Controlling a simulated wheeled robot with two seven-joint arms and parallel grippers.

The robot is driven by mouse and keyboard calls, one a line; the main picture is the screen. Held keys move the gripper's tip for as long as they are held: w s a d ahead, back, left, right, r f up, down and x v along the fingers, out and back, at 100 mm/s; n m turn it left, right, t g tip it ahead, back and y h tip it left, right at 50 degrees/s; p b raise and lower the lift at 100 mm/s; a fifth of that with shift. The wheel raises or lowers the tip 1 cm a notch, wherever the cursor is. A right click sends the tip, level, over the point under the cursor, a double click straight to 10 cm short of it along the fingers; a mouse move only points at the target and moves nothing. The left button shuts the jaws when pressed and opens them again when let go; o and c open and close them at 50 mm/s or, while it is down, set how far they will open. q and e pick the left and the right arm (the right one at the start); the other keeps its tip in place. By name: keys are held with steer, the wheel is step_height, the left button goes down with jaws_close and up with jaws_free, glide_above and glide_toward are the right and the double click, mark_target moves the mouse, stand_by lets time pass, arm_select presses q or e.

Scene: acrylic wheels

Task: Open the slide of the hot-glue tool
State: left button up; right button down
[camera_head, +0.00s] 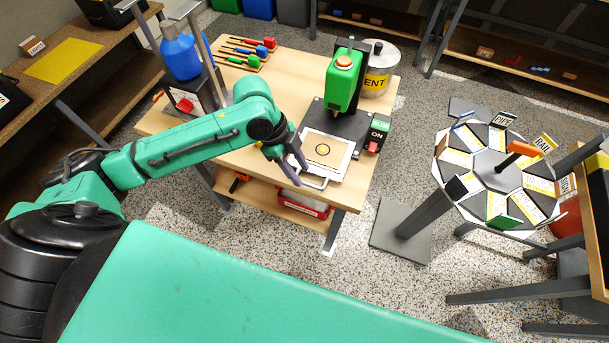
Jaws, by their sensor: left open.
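The hot-glue tool (341,88) is a green upright head with an orange top, on a dark base on the wooden table. Its slide (341,165) is a white-framed tray with a tan plate and a round yellow-and-dark mark, lying in front of the head. A pale handle (316,183) sticks out at the slide's front edge. My left gripper (293,172) is open and empty, pointing down just left of the slide, near the handle. I cannot tell whether a finger touches the handle. My right gripper is out of view.
A box with ON and a red button (374,143) stands right of the slide. A metal can (379,69) is behind it. Blue bottle (180,55) and screwdrivers (247,50) are at the back left. A labelled round stand (495,170) is at the right, with open floor between.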

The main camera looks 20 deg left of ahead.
mark_target(308, 183)
arm_select(q)
steer(key=x, duration=0.2)
steer(key=w+x, duration=0.1)
steer(key=x, duration=0.1)
steer(key=shift+a+f, duration=0.1)
steer(key=shift+f, duration=0.3)
steer(key=shift+s, duration=0.2)
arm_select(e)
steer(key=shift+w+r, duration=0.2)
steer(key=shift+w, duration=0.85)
arm_select(q)
jaws_close()
steer(key=shift+w, duration=0.1)
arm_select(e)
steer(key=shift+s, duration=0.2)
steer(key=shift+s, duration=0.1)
